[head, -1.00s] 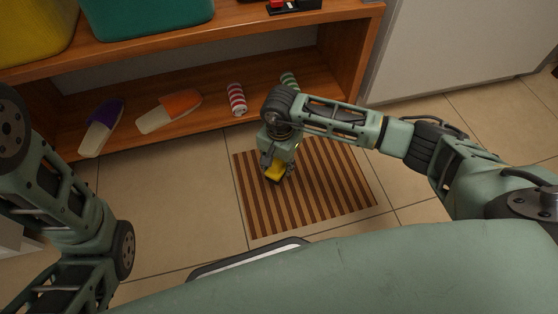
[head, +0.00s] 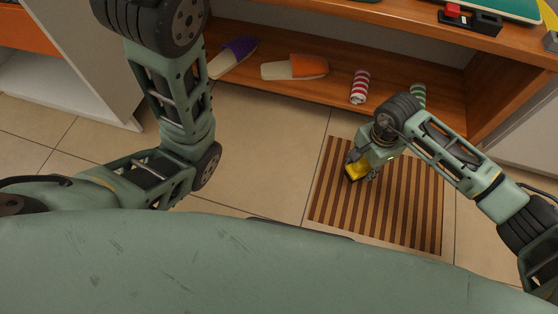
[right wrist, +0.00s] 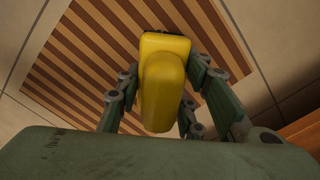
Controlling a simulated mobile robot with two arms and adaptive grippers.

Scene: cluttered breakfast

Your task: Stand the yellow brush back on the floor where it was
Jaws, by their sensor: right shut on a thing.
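The yellow brush (head: 357,171) is in my right gripper (head: 361,168), above the left part of the striped mat in the head view. In the right wrist view the yellow brush (right wrist: 163,85) sits between the two fingers of my right gripper (right wrist: 160,100), with the striped mat beyond it. I cannot tell whether the brush touches the mat. The tiled floor (head: 270,160) is bare to the left of the mat. My left arm shows at the left of the head view, but its gripper is out of view.
The brown striped mat (head: 400,215) lies on the floor. A wooden shelf (head: 310,98) behind it holds a purple slipper (head: 233,57), an orange slipper (head: 295,68), a red-striped roll (head: 360,87) and a green-striped roll (head: 418,95). A white cabinet (head: 75,85) stands at left.

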